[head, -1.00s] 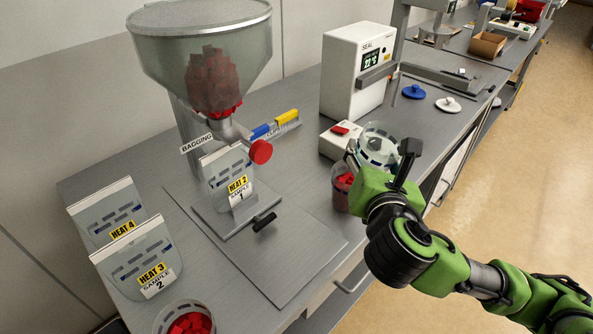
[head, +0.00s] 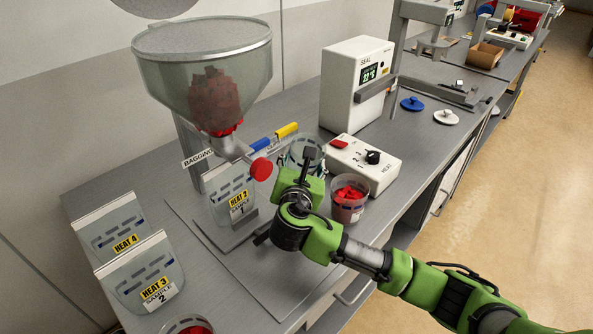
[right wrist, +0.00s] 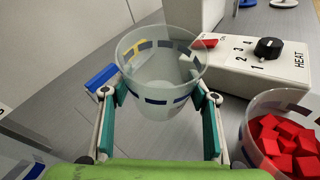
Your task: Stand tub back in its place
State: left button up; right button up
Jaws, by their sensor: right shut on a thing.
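A clear empty tub (head: 306,150) with blue dashes round its wall is held by my right gripper (head: 303,172). In the right wrist view the tub (right wrist: 163,72) sits between the two fingers (right wrist: 160,97), with its open rim towards the camera. The arm hides most of it in the head view, and I cannot tell whether it touches the bench. A second clear tub (head: 350,200) holds red cubes and stands upright to the right of my gripper; it also shows in the right wrist view (right wrist: 285,135). My left gripper is not in view.
A HEAT control box (head: 365,163) with a dial stands behind the cube tub. HEAT 3 (head: 142,275) and HEAT 4 (head: 113,228) bags stand at the left.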

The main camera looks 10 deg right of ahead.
jog(key=f, duration=0.3)
jog(key=shift+w+a, duration=0.3)
jog(key=p, duration=0.1)
jog(key=w+r+n+g+p, duration=0.1)
jog(key=shift+a+g+p, duration=0.3)
jog(key=shift+p, duration=0.05)
jog(key=shift+w+a+f+n+g+p, duration=0.15)
jog(key=shift+w+n+g+p, duration=0.1)
jog(key=shift+n+g+p, duration=0.2)
jog(key=shift+s+f, duration=0.1)
jog(key=shift+f, duration=1)
jog(key=shift+f, duration=0.1)
jog(key=o, duration=1.3)
jog(key=shift+h, duration=0.3)
